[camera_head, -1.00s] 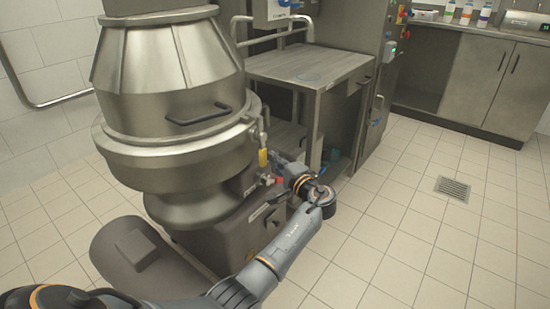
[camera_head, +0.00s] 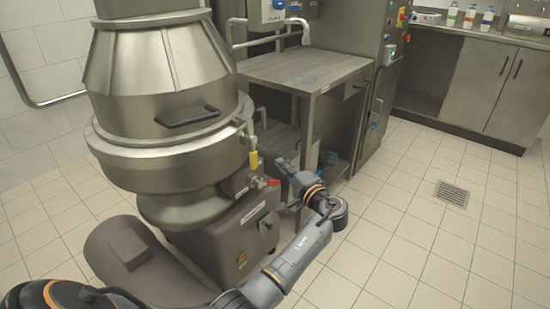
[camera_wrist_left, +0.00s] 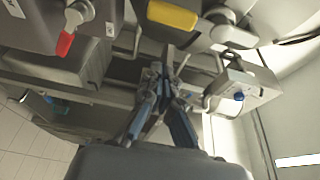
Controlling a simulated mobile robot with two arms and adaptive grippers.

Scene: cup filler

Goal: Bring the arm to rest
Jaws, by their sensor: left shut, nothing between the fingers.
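My left arm comes in from the lower left of the head view and bends back at the wrist. My left gripper (camera_head: 281,162) is beside the large steel machine, in front of the steel table. In the left wrist view its two fingers (camera_wrist_left: 160,70) meet at the tips, shut with nothing between them. A yellow part (camera_wrist_left: 172,15) and a red-tipped lever (camera_wrist_left: 66,42) of the machine show beyond the fingers. My right gripper is in neither view.
The large steel machine (camera_head: 165,90) with its grey housing (camera_head: 240,235) stands left of the arm. A steel table (camera_head: 305,68) with a lower shelf stands behind the gripper. Tiled floor with a drain (camera_head: 452,193) is free on the right. Cabinets (camera_head: 490,75) stand at the back right.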

